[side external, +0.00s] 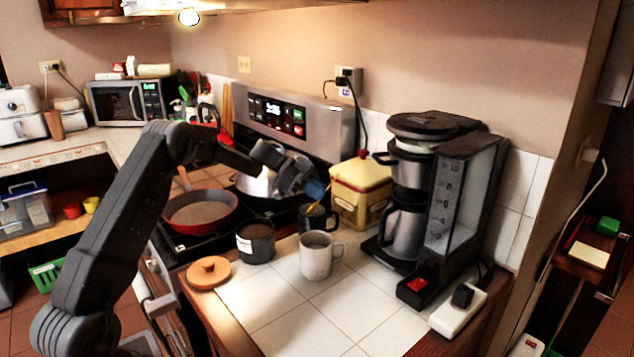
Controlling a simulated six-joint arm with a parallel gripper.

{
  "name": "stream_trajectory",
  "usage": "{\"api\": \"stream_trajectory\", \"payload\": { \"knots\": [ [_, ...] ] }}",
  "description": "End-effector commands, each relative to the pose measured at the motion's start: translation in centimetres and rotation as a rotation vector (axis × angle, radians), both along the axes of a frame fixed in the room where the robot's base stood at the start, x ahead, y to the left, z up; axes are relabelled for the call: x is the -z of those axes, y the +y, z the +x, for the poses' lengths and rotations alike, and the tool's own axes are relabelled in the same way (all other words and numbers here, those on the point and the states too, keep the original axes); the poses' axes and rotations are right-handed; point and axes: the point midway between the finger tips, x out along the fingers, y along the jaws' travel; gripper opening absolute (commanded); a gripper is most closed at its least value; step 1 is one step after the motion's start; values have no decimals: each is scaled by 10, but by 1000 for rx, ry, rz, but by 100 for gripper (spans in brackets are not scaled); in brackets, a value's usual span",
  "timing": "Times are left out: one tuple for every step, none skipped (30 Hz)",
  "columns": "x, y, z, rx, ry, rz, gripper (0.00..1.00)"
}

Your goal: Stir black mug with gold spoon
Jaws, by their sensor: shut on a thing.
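The black mug (312,222) stands on the tiled counter at the back, in front of the yellow tin. The gold spoon (317,206) slants down toward the black mug's mouth; its lower end is hidden, so I cannot tell how deep it sits. My gripper (316,189) is just above the black mug, shut on the upper part of the gold spoon. The fingertips are small and partly blurred in this view.
A dark labelled mug (256,243) and a grey mug (316,259) stand close in front. A yellow tin (361,195) and a coffee maker (405,215) stand right. A red pan (200,211) sits left. The front tiles are clear.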

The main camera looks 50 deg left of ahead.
Motion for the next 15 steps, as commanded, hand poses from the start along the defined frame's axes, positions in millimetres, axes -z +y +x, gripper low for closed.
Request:
{"api": "stream_trajectory", "payload": {
  "knots": [
    [5, 0, 0, 0, 1, -2, 0],
    [8, 0, 0, 0, 1, -2, 0],
    [11, 0, 0, 0, 1, -2, 0],
    [14, 0, 0, 0, 1, -2, 0],
    [16, 0, 0, -1, 1, -2, 0],
    [19, 0, 0, -1, 1, -2, 0],
    [22, 0, 0, 0, 0, -1, 0],
    [25, 0, 0, 0, 1, 0, 0],
    [28, 0, 0, -1, 1, -2, 0],
    [31, 0, 0, 0, 1, -2, 0],
    [33, 0, 0, 0, 1, -2, 0],
    [36, 0, 0, 0, 1, -2, 0],
    [38, 0, 0, 0, 1, -2, 0],
    [39, 0, 0, 0, 1, -2, 0],
    [42, 0, 0, 1, 0, -1, 0]
  ]
}}
